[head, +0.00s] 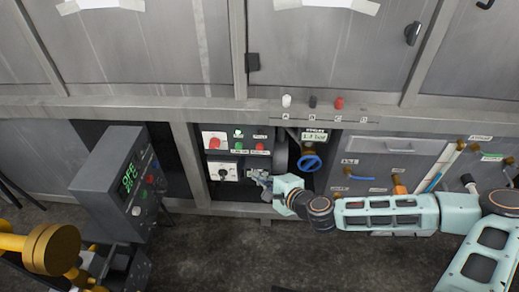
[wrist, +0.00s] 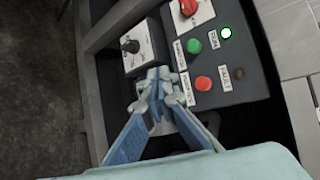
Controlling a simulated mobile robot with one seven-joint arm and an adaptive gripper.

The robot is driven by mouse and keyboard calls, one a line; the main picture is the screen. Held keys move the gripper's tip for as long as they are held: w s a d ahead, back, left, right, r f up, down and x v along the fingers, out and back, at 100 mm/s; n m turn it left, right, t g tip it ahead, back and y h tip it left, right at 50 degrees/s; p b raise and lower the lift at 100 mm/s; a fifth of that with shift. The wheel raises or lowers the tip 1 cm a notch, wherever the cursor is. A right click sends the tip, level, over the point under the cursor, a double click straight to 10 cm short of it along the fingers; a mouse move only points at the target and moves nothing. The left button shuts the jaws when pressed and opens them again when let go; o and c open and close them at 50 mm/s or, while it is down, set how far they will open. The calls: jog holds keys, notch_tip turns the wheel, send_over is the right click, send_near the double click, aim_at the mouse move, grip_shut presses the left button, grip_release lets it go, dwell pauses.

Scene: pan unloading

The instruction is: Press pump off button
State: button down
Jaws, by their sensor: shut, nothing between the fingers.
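A dark control panel (head: 250,142) carries a red round button (head: 260,147), which also shows in the wrist view (wrist: 203,83). A green button (head: 238,145) sits beside it, also in the wrist view (wrist: 193,46). Their white labels are too small to read surely. My gripper (head: 257,178) is shut and empty, in front of the panel's lower part. In the wrist view my gripper's fingertips (wrist: 158,76) appear close to the labels, left of the red button. I cannot tell whether they touch the panel.
A lit green lamp (wrist: 226,33), a red knob (wrist: 188,7) on a white plate and a black rotary switch (wrist: 130,46) share the panel. A blue valve wheel (head: 310,162) is at its right. A grey display box (head: 122,180) stands left.

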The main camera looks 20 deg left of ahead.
jog(key=w+a, duration=0.2)
jog(key=w, duration=0.6)
jog(key=shift+w+b, duration=0.25)
jog(key=shift+b, duration=0.05)
jog(key=shift+w, duration=0.1)
dwell(1.1)
jog(key=shift+w+a, duration=0.1)
jog(key=shift+w, duration=0.2)
jog(key=shift+w+a, duration=0.1)
jog(key=shift+w, duration=0.45)
dwell(0.8)
jog(key=shift+s, duration=0.1)
jog(key=shift+s+d, duration=0.2)
jog(key=shift+s, duration=0.65)
jog(key=s, duration=0.2)
jog(key=s+d, duration=0.1)
jog(key=s, duration=0.2)
jog(key=shift+d, duration=0.1)
